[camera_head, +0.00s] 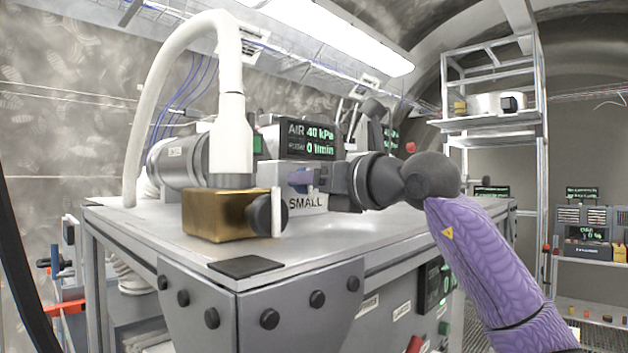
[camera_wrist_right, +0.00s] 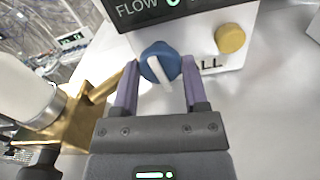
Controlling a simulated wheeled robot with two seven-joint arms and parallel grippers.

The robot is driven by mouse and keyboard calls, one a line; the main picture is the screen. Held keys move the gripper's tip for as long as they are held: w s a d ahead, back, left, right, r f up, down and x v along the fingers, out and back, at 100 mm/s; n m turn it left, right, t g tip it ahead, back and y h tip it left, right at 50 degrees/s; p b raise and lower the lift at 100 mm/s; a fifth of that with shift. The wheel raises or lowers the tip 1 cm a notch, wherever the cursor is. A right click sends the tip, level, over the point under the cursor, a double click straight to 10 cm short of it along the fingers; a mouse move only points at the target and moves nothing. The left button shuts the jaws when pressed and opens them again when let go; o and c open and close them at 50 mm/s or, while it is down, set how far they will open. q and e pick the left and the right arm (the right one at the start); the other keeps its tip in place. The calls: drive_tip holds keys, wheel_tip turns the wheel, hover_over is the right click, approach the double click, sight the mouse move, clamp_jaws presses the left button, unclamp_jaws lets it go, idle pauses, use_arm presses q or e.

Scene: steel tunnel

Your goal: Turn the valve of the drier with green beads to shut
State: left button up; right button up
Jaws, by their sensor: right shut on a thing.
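A blue round knob with a white bar (camera_wrist_right: 160,64) sits on the front of a white box marked SMALL (camera_head: 308,204). My right gripper (camera_wrist_right: 160,72) is shut on the blue knob, one purple finger on each side. The white bar stands tilted across the knob. In the head view my right gripper (camera_head: 302,180) reaches in from the right and mostly hides the knob. I see no green beads in either view, and cannot tell which drier this knob belongs to. My left gripper is not in view.
Left of the gripper a brass block (camera_head: 215,215) carries a white column (camera_head: 231,110) and hose, with a black round knob (camera_head: 266,214). A yellow knob (camera_wrist_right: 230,38) is right of the blue one. The display (camera_head: 309,139) reads AIR 40 kPa.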

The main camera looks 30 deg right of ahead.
clamp_jaws()
drive_tip(key=shift+m, duration=0.8)
drive_tip(key=o, duration=1)
unclamp_jaws()
drive_tip(key=b+v, duration=0.4)
drive_tip(key=v, duration=0.5)
drive_tip(key=shift+s+d, duration=0.2)
drive_tip(key=shift+s, duration=0.25)
